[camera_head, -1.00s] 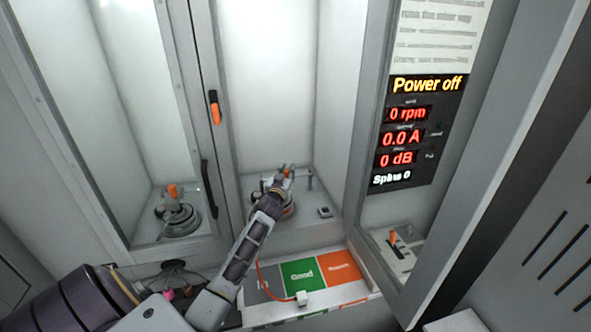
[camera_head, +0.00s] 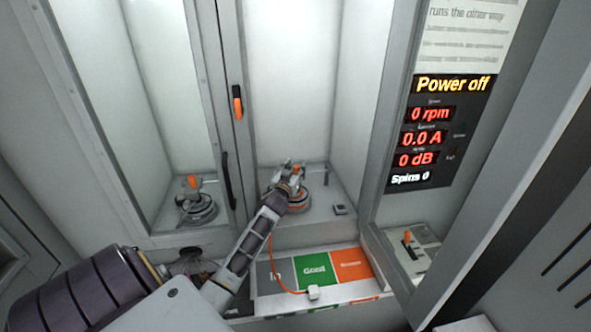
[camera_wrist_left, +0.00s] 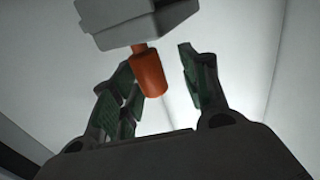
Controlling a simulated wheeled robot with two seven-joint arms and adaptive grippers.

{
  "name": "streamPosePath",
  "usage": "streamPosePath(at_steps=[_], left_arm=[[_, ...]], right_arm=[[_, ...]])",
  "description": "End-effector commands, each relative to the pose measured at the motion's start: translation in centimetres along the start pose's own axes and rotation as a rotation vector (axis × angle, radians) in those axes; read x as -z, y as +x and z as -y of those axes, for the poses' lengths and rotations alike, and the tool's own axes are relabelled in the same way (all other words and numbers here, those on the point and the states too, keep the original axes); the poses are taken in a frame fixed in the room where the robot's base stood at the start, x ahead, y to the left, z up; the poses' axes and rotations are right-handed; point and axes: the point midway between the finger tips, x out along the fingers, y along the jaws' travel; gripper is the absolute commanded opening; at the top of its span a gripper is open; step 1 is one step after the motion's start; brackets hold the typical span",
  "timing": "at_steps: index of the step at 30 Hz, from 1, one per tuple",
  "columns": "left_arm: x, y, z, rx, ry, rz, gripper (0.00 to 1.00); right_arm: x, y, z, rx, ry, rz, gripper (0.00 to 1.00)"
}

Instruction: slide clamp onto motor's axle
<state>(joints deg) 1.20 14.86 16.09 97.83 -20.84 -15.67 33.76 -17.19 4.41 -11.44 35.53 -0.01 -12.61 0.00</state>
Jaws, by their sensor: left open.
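My left gripper (camera_head: 290,168) is inside the open chamber, above the motor (camera_head: 300,204), a low round unit with an orange rim. Its fingers are apart in the left wrist view (camera_wrist_left: 158,62). An orange handle (camera_wrist_left: 150,75) under a grey block (camera_wrist_left: 137,18), which looks like the clamp, shows between or just beyond them; I cannot tell whether a finger touches it. A small orange part (camera_head: 296,169) shows at the gripper in the head view. The gripper and forearm hide part of the motor, and the axle is not clearly visible. My right gripper is not in view.
A thin post (camera_head: 326,174) and small dark box (camera_head: 340,209) stand right of the motor. A glass door with an orange latch (camera_head: 238,102) is on the left. The panel (camera_head: 430,130) reads "Power off".

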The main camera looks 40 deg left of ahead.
Motion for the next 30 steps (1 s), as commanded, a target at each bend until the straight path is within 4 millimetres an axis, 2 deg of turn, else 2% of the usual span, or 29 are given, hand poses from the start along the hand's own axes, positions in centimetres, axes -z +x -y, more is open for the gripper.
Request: streamPosePath(at_steps=[8,14,30], left_arm=[[0.1,-0.2,-0.1,-0.001,-0.002,-0.001,0.45],[0.0,-1.0,-0.1,-0.002,-0.002,0.0,0.45],[0.0,-5.8,0.0,-0.001,-0.002,0.0,0.45]], right_arm=[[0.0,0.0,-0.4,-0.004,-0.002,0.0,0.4],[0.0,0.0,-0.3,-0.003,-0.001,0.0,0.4],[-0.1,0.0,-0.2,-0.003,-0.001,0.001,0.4]])
